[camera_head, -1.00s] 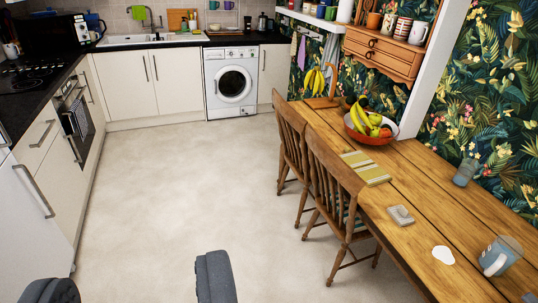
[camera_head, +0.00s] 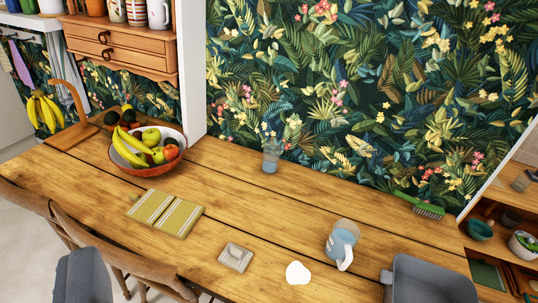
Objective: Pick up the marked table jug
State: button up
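The jug (camera_head: 341,242) is a blue-grey vessel with a pale handle. It stands upright on the wooden table (camera_head: 245,210), right of the middle, with its handle towards me. I see no clear mark on it. One dark grey finger of my gripper (camera_head: 84,276) shows at the lower left, far left of the jug and not touching it.
A white patch (camera_head: 298,272) and a small grey block (camera_head: 235,257) lie left of the jug. A glass (camera_head: 271,156), fruit bowl (camera_head: 126,160), folded cloth (camera_head: 166,212) and green brush (camera_head: 420,205) are on the table. Chairs (camera_head: 115,250) line its near side.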

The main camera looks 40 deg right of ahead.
aim_at(345, 234)
jog(key=z, duration=0.35)
jog(key=i, duration=0.9)
jog(key=z, duration=0.35)
